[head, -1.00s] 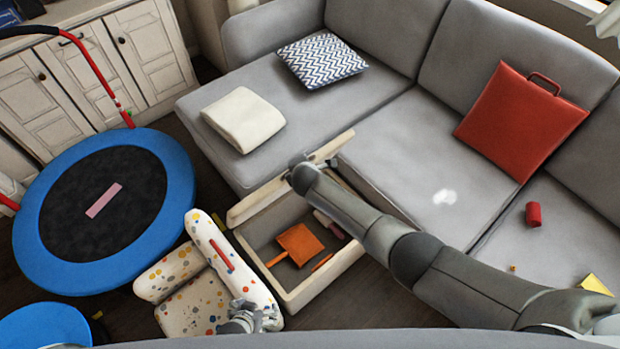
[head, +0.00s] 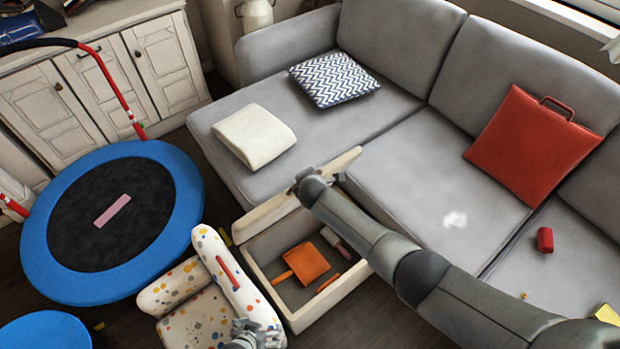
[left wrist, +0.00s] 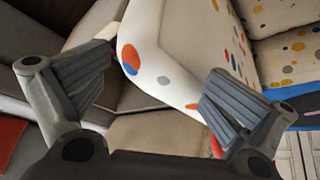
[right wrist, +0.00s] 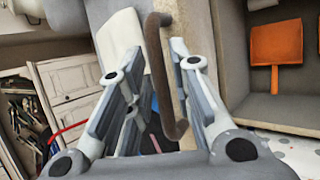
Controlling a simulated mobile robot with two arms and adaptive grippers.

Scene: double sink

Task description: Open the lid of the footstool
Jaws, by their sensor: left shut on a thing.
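The footstool (head: 345,291) stands against the sofa, its box open at the top. Its lid (head: 267,214) is raised on the far side, tilted up, so the inside shows. A brown handle on the lid (right wrist: 158,75) runs between the fingers of my right gripper (right wrist: 160,85), which look apart; in the head view this gripper is mostly hidden by its arm at the lid. My left gripper (head: 247,336) is at the spotted chair beside the footstool. In the left wrist view its fingers (left wrist: 165,88) are spread around part of the spotted chair (left wrist: 165,55).
Inside the footstool are an orange dustpan (head: 306,263) and a pink item (head: 336,242). The grey sofa (head: 400,160) is behind and right. A blue trampoline (head: 60,280) is at left. My right arm crosses in front of the sofa.

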